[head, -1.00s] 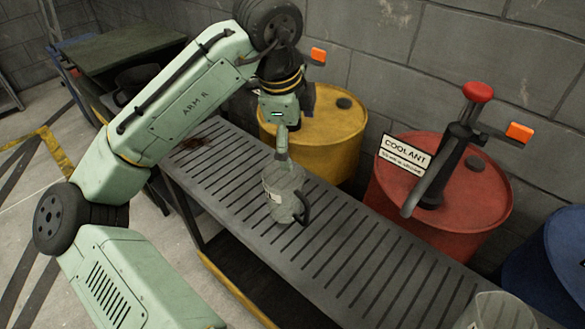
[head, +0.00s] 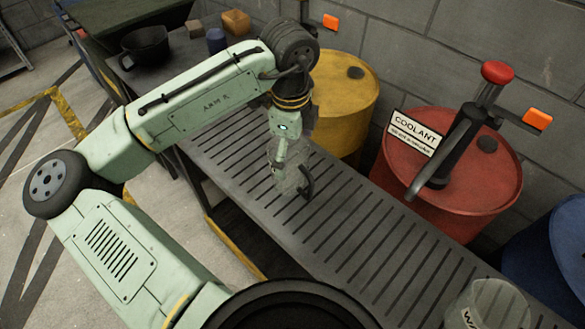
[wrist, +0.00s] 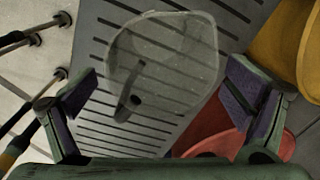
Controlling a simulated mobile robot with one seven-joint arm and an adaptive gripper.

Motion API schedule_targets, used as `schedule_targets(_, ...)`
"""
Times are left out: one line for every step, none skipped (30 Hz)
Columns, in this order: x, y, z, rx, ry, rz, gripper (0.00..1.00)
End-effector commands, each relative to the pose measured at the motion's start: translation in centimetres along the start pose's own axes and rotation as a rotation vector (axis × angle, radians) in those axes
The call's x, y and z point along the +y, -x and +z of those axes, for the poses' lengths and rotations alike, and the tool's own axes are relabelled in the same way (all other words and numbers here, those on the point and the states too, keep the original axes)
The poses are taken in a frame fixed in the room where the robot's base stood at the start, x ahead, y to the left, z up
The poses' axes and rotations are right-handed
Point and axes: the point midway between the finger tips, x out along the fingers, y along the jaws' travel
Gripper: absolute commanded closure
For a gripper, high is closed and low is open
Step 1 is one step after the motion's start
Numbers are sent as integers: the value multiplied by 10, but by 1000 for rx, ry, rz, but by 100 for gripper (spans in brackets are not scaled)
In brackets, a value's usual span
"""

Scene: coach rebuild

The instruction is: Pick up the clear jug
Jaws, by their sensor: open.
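The clear jug (head: 288,182), see-through with a dark handle on its right side, stands on the slotted grey bench (head: 350,235) in the head view. My gripper (head: 280,160) is right over it and hides part of its top. In the wrist view my gripper (wrist: 165,100) is open, its two fingers wide apart. The clear jug (wrist: 175,60) shows from above between and ahead of them, its handle towards the lower left. Whether a finger touches it I cannot tell.
Behind the bench stand a yellow drum (head: 345,105), a red drum (head: 480,180) with a pump and COOLANT sign (head: 414,133), and a blue drum (head: 560,250). Another clear container (head: 490,306) is at the bench's near right. A black jug (head: 146,50) is at the far left.

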Motion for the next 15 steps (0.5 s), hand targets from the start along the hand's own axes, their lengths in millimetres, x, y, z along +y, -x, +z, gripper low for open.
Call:
schedule_targets(0, -6, 0, -1, 1, 1, 4)
schedule_targets(0, -9, 0, 0, 1, 1, 4)
schedule_targets(0, -13, 0, 0, 1, 0, 4)
schedule_targets(0, -15, 0, 0, 0, 0, 4)
schedule_targets(0, -16, 0, 0, 0, 0, 4)
schedule_targets(0, -17, 0, 0, 0, 0, 4)
schedule_targets(0, -18, 0, 0, 0, -1, 4)
schedule_targets(-1, -18, 0, 0, 0, -1, 4)
schedule_targets(-1, -18, 0, 0, 0, -1, 4)
schedule_targets(-1, -18, 0, 0, 0, -1, 4)
schedule_targets(-1, -18, 0, 0, 0, -1, 4)
schedule_targets(-1, -18, 0, 0, 0, -1, 5)
schedule_targets(-1, -18, 0, 0, 0, -1, 7)
schedule_targets(-1, -18, 0, 0, 0, -1, 9)
schedule_targets(-1, -18, 0, 0, 0, -1, 12)
